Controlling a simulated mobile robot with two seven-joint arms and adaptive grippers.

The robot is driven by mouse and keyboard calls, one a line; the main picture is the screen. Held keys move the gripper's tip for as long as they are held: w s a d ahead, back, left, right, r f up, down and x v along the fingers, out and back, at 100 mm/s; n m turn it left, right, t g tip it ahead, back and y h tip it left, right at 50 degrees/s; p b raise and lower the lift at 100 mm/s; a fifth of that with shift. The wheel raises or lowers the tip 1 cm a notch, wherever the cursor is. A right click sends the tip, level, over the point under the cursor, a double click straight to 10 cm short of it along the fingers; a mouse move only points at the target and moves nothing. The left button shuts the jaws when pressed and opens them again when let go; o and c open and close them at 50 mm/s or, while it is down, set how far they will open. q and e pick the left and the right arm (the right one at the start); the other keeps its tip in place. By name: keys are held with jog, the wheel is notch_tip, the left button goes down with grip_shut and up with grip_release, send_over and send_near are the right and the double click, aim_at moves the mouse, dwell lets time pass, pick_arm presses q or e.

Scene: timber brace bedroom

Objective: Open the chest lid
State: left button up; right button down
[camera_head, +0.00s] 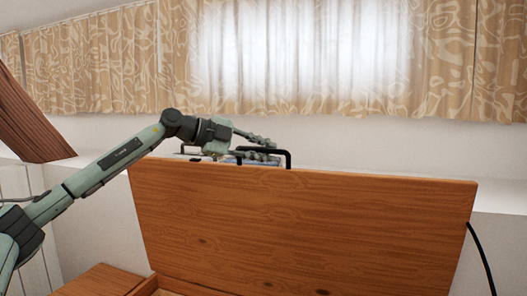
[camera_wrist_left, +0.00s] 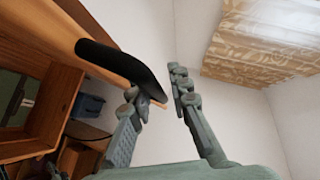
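The wooden chest lid (camera_head: 310,230) stands raised, its broad face toward me in the head view. A black handle (camera_head: 288,157) projects at the lid's top edge. My left gripper (camera_head: 274,151) is at this handle, at the top edge. In the left wrist view the two fingers (camera_wrist_left: 163,86) are apart, and the dark handle (camera_wrist_left: 115,62) reaches to the left finger. I cannot tell whether they touch. The lid shows there as a wooden strip (camera_wrist_left: 98,35) behind the handle. My right gripper is not in view.
Part of the wooden chest body (camera_head: 100,282) shows at the lower left in the head view. A white wall and ledge (camera_head: 500,197) and patterned curtains (camera_head: 120,60) are behind the lid. A black cable-like curve (camera_head: 482,255) is at the right.

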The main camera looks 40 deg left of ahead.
pick_arm(q)
jog(key=shift+o, duration=1)
jog(key=shift+a, duration=0.1)
jog(key=shift+s+a, duration=0.25)
jog(key=shift+s, duration=0.1)
jog(key=v, duration=1.1)
jog(key=shift+r, duration=0.25)
jog(key=shift+d, duration=0.1)
